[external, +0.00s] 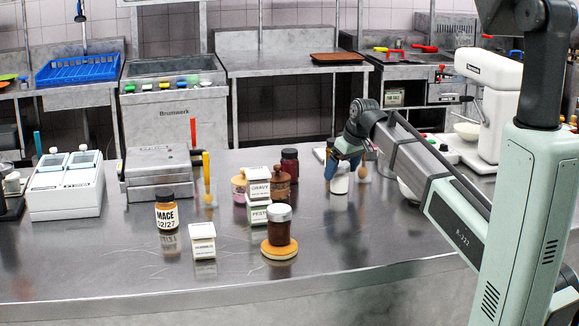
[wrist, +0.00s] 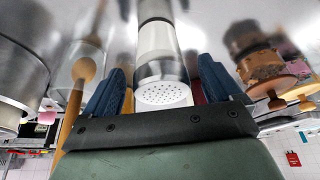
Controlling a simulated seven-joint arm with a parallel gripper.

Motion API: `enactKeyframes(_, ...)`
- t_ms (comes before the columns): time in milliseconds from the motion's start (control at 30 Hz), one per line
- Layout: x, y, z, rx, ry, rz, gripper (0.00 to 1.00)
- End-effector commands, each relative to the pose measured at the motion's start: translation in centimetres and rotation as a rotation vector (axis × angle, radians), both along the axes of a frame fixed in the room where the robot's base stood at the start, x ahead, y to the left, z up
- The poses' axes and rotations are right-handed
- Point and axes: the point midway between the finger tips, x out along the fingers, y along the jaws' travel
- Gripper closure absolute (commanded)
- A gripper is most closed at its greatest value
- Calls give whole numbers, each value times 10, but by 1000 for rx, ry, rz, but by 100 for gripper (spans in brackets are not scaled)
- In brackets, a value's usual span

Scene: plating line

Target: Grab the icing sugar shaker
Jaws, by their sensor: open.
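A shaker with white contents and a perforated metal lid (wrist: 162,95) stands between my gripper's two blue fingers in the wrist view. In the external view the white shaker (external: 340,184) stands on the steel counter below my gripper (external: 345,165), partly covered by the fingers. My gripper also shows in the wrist view (wrist: 160,72); it is open, with a finger on each side of the shaker. Whether either finger touches it I cannot tell. Another shaker with brown contents (external: 279,232) stands on a round wooden coaster nearer the camera.
A MACE jar (external: 167,213) and a small white-lidded box (external: 202,241) are farther left. A white mixer (external: 489,95) stands to the right. The front right counter is clear.

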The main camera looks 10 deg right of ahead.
Motion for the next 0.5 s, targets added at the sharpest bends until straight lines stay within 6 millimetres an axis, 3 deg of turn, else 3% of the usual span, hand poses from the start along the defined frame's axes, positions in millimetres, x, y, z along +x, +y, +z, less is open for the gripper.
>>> enactKeyframes(200, 8, 4, -22, -2, -1, -1, 9)
enactKeyframes(433, 8, 4, -23, -1, -2, -1, 9)
enactKeyframes(500, 8, 4, -23, -1, -2, -1, 14)
